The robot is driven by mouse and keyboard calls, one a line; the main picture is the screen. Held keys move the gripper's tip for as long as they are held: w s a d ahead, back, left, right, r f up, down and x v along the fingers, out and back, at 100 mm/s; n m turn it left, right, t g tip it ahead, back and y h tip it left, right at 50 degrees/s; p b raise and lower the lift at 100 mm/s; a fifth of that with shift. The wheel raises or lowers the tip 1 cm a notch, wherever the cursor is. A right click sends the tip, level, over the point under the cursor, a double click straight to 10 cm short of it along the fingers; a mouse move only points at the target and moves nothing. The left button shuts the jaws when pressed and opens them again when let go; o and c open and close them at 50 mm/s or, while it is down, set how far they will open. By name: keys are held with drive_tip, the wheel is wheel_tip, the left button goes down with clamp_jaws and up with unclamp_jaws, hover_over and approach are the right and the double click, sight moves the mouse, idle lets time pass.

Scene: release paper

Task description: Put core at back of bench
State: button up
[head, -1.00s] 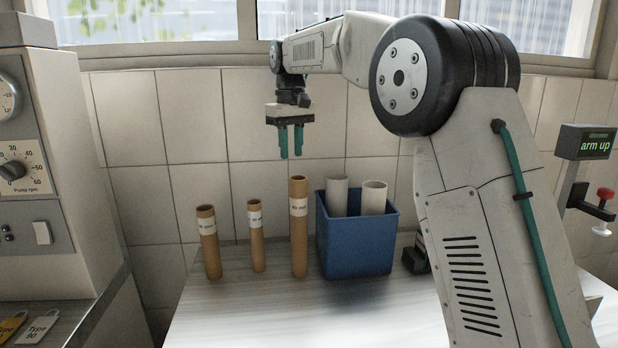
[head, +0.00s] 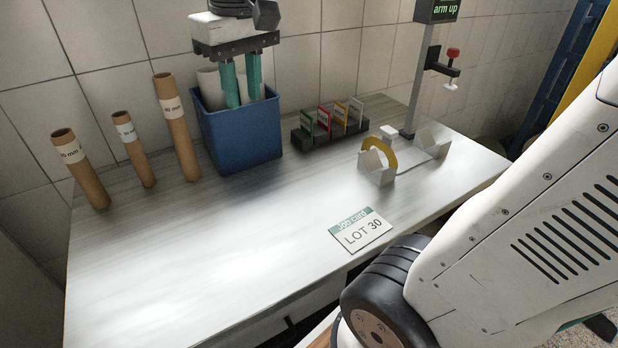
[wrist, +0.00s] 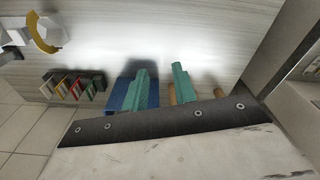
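Three brown cardboard cores of differing height stand at the back left of the bench (head: 200,250): a left one (head: 85,170), a short middle one (head: 134,155) and the tallest (head: 178,130) beside the bin. Each has a white label, with "mm" partly legible. My gripper (head: 243,104) hangs with its teal fingers apart and nothing between them. In the head view it overlaps the blue bin; its height above the bin is unclear. The wrist view shows my fingers (wrist: 164,88) with the bin (wrist: 122,96) and brown core tops behind them.
The blue bin (head: 240,140) holds whitish tubes. To its right are a card rack (head: 330,130), a white holder with a yellow ring (head: 378,154) and a post with an "arm up" display (head: 437,10). A "LOT 30" job card (head: 361,230) lies near the front. The front left is clear.

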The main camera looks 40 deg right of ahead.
drive_tip(key=s+f+m, duration=0.1)
drive_tip(key=s+f, duration=0.9)
drive_tip(key=s, duration=0.3)
drive_tip(key=shift+s+d+f, duration=0.35)
drive_tip(key=shift+s+d, duration=0.05)
